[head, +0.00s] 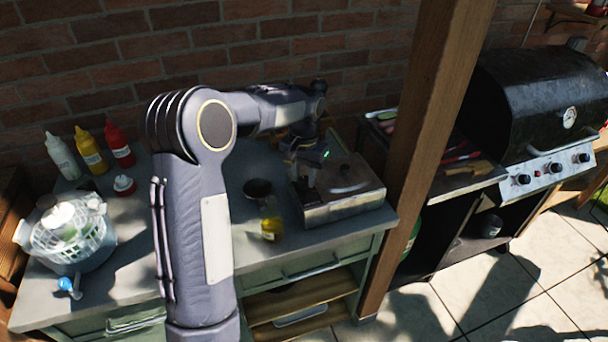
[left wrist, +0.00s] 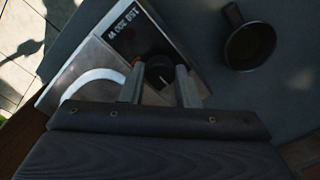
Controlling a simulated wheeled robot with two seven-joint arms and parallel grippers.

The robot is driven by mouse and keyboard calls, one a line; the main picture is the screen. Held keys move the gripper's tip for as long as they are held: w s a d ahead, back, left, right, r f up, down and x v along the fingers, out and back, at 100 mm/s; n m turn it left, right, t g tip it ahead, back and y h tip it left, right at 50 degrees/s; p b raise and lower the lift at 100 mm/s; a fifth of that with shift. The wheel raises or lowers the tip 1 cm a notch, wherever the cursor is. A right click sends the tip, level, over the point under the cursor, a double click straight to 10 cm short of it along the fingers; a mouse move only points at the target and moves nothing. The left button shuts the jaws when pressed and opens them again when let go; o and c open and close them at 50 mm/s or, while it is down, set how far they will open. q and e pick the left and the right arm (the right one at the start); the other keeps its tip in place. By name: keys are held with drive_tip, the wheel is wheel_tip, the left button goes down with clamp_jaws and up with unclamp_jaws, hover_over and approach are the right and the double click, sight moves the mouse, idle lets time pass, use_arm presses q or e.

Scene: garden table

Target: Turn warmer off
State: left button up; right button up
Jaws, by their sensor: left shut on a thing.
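The warmer (head: 345,205) is a low metal box with a lid, at the right end of the grey counter in the head view. Its printed panel (left wrist: 130,32) and a dark round knob (left wrist: 158,72) show in the left wrist view. My left gripper (left wrist: 160,85) has its two fingers on either side of the knob, shut on it. In the head view my left gripper (head: 308,165) is at the warmer's left side, partly hidden by its own wrist. My right gripper is not in view.
A dark cup (head: 257,188) and a yellow jar (head: 271,229) stand left of the warmer. Squeeze bottles (head: 90,150) and a salad spinner (head: 66,232) are further left. A wooden post (head: 425,130) and a grill (head: 535,95) stand right.

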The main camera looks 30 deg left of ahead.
sight(304, 179)
use_arm(q)
drive_tip(key=o, duration=1)
wheel_tip(304, 179, up, 8)
drive_tip(key=shift+f+b, duration=0.15)
drive_tip(key=shift+b, duration=0.15)
